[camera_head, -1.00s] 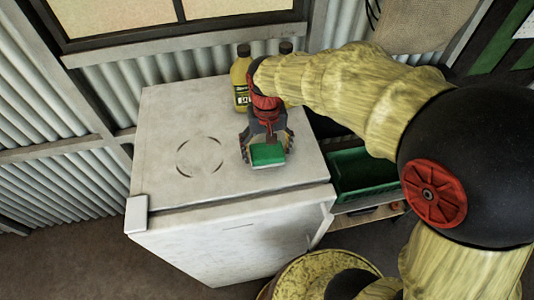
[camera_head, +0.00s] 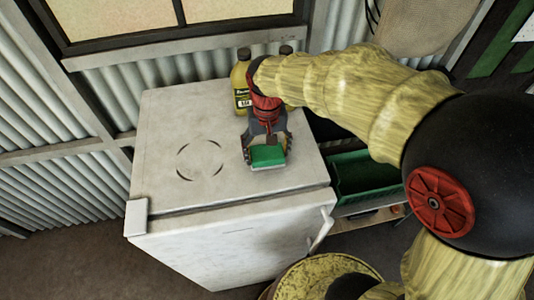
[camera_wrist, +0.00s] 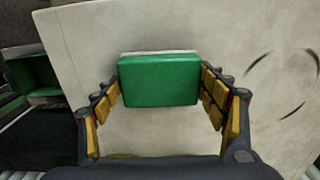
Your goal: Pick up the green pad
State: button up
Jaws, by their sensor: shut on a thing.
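The green pad (camera_head: 268,156) is a small block with a green face and a pale layer along one edge. It is at the front right part of the white fridge top. My gripper (camera_head: 267,154) is above the fridge top with its fingers on either side of the pad. In the wrist view the pad (camera_wrist: 159,80) sits between the two fingertips (camera_wrist: 160,82), which are shut on its left and right ends. I cannot tell whether the pad touches the fridge top or is slightly above it.
The white fridge (camera_head: 165,125) has a ring mark on its top, left of the pad, and clear room there. Yellow bottles (camera_head: 241,85) stand at the back edge. A green crate (camera_head: 362,176) is right of the fridge. A corrugated wall and window are behind.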

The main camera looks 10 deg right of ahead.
notch_tip(320, 180, up, 3)
jog(key=shift+f, duration=0.2)
jog(key=s+d+r+b, duration=0.2)
jog(key=s+r, duration=0.7)
jog(key=s, duration=0.5)
jog(key=shift+r, duration=0.25)
jog(key=shift+d, duration=0.1)
jog(key=o, duration=0.7)
jog(key=shift+c, duration=0.2)
jog(key=c, duration=0.4)
jog(key=shift+c, duration=0.3)
